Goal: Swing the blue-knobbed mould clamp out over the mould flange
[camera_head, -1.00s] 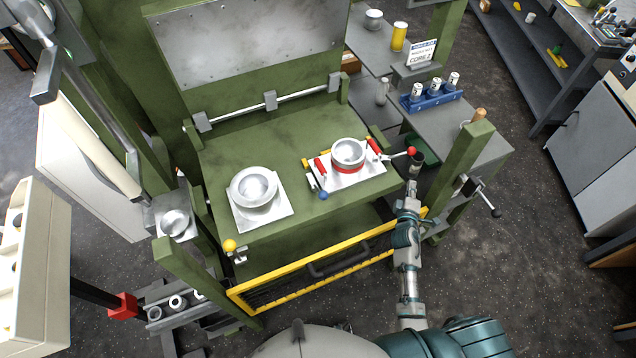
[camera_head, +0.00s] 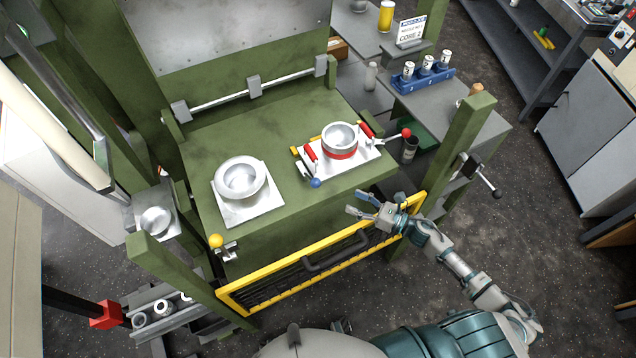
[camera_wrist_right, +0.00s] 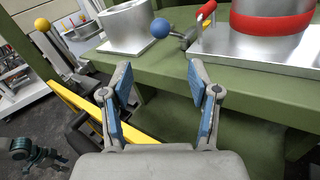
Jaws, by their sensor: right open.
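The blue-knobbed clamp's knob (camera_head: 315,183) sits at the front left corner of the right mould's plate, near the table's front edge. The knob and its short arm also show in the right wrist view (camera_wrist_right: 160,28). The mould, a metal ring with a red band (camera_head: 340,143), stands on its plate; the band shows in the right wrist view (camera_wrist_right: 270,22). My right gripper (camera_head: 358,203) is open and empty, in front of the table edge and below right of the knob. Its blue-padded fingers (camera_wrist_right: 160,95) are spread below the knob, apart from it.
A yellow-framed guard (camera_head: 320,262) runs below the table's front. A second mould (camera_head: 240,178) stands to the left. A yellow knob (camera_head: 216,241) is at the front left corner. A red knob (camera_head: 406,132) sticks out at right. A green post (camera_head: 455,150) stands right of the table.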

